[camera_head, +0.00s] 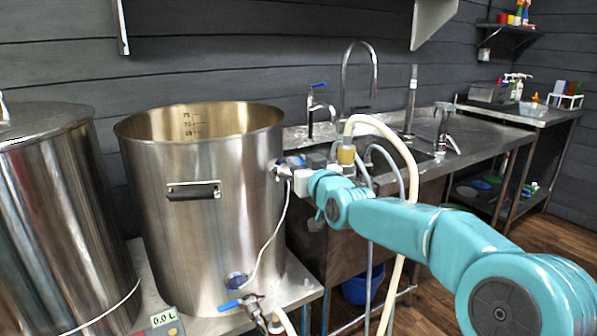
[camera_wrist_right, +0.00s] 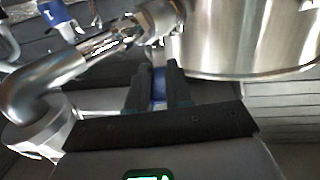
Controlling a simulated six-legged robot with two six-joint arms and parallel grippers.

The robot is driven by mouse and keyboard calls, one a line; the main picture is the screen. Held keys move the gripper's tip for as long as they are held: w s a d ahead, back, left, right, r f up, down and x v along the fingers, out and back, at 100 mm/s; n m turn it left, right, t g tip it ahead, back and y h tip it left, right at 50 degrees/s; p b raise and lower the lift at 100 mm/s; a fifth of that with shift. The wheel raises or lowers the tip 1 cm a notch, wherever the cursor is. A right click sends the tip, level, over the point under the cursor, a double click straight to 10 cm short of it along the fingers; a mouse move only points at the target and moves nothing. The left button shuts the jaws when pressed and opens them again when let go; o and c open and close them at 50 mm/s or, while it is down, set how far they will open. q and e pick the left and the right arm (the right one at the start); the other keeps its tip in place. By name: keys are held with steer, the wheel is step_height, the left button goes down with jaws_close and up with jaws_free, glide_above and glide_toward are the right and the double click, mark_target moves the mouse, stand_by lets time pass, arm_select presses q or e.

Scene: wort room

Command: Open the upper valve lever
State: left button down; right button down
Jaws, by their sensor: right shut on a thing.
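The upper valve (camera_head: 281,171) sits on the right side of the open steel kettle (camera_head: 215,235), near its upper part. My right gripper (camera_head: 288,172) is at this valve, coming from the right. In the right wrist view its two dark fingers (camera_wrist_right: 160,88) are shut on the blue lever (camera_wrist_right: 158,84), which shows as a narrow strip between them. The metal valve body (camera_wrist_right: 155,22) and a bent steel pipe (camera_wrist_right: 60,80) are beside the fingers. In the head view most of the lever is hidden by the gripper, so its angle cannot be told. My left gripper is not in view.
A lower valve with a blue lever (camera_head: 230,305) is at the kettle's base. A closed steel vessel (camera_head: 60,220) stands left. A pale hose (camera_head: 397,150) runs behind and below my right arm. A sink counter (camera_head: 480,140) with taps is behind.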

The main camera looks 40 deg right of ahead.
stand_by(0.3)
steer(key=shift+f, duration=0.1)
steer(key=c, duration=1)
jaws_free()
steer(key=shift+c, duration=0.2)
steer(key=b+v, duration=0.1)
steer(key=v, duration=1.5)
steer(key=shift+s+b, duration=0.15)
steer(key=shift+b, duration=0.15)
